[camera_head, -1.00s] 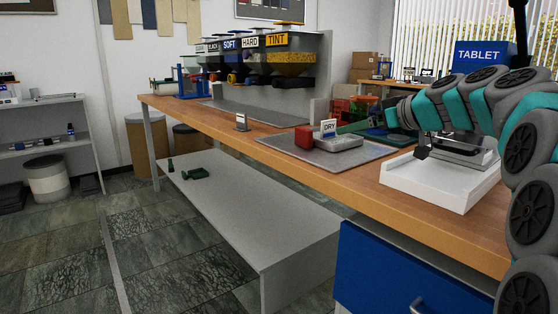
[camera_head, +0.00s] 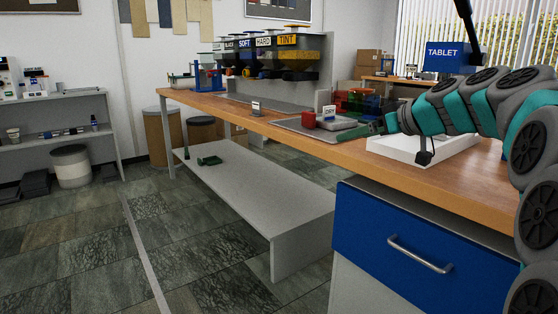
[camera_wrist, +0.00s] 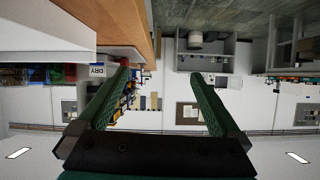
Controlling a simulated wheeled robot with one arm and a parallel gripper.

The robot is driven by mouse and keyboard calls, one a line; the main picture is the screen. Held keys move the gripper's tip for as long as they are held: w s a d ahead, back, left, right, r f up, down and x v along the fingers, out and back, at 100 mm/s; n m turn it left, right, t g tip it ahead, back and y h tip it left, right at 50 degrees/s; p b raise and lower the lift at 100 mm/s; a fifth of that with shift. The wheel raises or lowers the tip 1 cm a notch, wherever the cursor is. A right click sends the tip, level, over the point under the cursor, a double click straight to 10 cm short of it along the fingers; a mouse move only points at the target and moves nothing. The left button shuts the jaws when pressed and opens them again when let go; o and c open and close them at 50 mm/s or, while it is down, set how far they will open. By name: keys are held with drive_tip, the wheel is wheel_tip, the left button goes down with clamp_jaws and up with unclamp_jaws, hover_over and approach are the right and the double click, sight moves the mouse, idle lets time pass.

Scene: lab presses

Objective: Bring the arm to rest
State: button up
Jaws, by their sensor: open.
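My arm reaches in from the right edge in the head view, bent, with its forearm above the bench. My gripper (camera_head: 370,130) points left over the wooden bench (camera_head: 430,172), near the white tray (camera_head: 400,150). In the wrist view my gripper (camera_wrist: 160,80) shows two green fingers spread wide with nothing between them. The wrist view is turned over, with the floor at the top and the bench edge at the upper left, close to one finger.
Hoppers (camera_head: 285,57) stand farther back. A blue drawer (camera_head: 400,240) is below the bench front. A low grey shelf (camera_head: 250,190) stands left, beside open floor.

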drive_tip(key=s+a+f+m+g+h, duration=0.1)
drive_tip(key=s+a+f+g, duration=0.3)
drive_tip(key=s+f, duration=0.5)
drive_tip(key=s+a+f+m+g+h, duration=0.1)
drive_tip(key=s+a+f+m+g, duration=0.1)
drive_tip(key=s+a+f, duration=0.5)
drive_tip(key=s+d+f+m+g+h, duration=0.1)
drive_tip(key=s+f, duration=0.4)
drive_tip(key=s, duration=0.5)
drive_tip(key=s+d+f+m+g+h, duration=0.1)
drive_tip(key=s+d+f+g+h, duration=0.1)
drive_tip(key=s+f, duration=0.4)
drive_tip(key=s+d+f+m+g+h, duration=0.1)
drive_tip(key=s+f, duration=0.5)
drive_tip(key=s, duration=0.7)
drive_tip(key=d+g+h, duration=0.1)
drive_tip(key=d+g, duration=0.1)
drive_tip(key=d, duration=0.1)
drive_tip(key=shift+s+d+m+h, duration=0.15)
drive_tip(key=shift+s+m+h, duration=0.15)
drive_tip(key=shift+s, duration=0.05)
